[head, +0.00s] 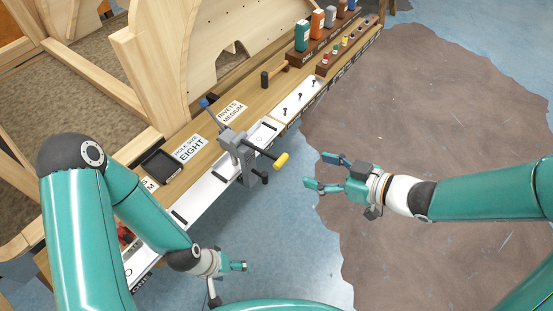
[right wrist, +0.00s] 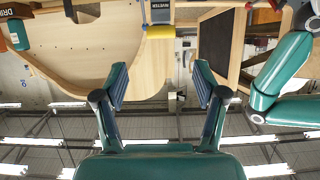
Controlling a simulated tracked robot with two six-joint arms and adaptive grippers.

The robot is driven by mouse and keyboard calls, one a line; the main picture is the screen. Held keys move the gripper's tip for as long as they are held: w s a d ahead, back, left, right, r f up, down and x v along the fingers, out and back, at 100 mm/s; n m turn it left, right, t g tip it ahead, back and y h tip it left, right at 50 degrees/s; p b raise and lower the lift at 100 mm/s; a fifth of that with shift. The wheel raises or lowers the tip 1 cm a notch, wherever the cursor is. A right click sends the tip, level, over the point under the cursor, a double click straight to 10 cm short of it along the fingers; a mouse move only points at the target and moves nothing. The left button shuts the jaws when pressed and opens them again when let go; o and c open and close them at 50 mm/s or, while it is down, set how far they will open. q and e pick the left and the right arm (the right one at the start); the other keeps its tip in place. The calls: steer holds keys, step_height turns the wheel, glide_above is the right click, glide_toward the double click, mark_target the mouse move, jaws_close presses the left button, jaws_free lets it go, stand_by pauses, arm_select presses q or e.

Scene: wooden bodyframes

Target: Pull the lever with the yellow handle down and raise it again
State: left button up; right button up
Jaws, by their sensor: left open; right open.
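A grey press-like device (head: 237,150) is mounted at the front edge of the bench. Its dark lever sticks out to the right and ends in a yellow handle (head: 281,160). My right gripper (head: 315,171) is open and empty, a short way right of the handle, with its fingers pointing toward it. In the right wrist view the yellow handle (right wrist: 159,32) shows ahead of the gap between the two fingers (right wrist: 160,75), apart from them. My left gripper (head: 244,266) is open and empty, low in front of the bench, away from the lever.
The wooden bench (head: 262,117) holds a black tray (head: 160,165), label cards (head: 190,149), a hammer (head: 275,75) and several coloured boxes (head: 317,24). Wooden frames (head: 150,65) stand behind it.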

mark_target(284, 160)
steer(key=x, duration=1.1)
steer(key=shift+w+a+f, duration=0.15)
steer(key=shift+a+f, duration=0.1)
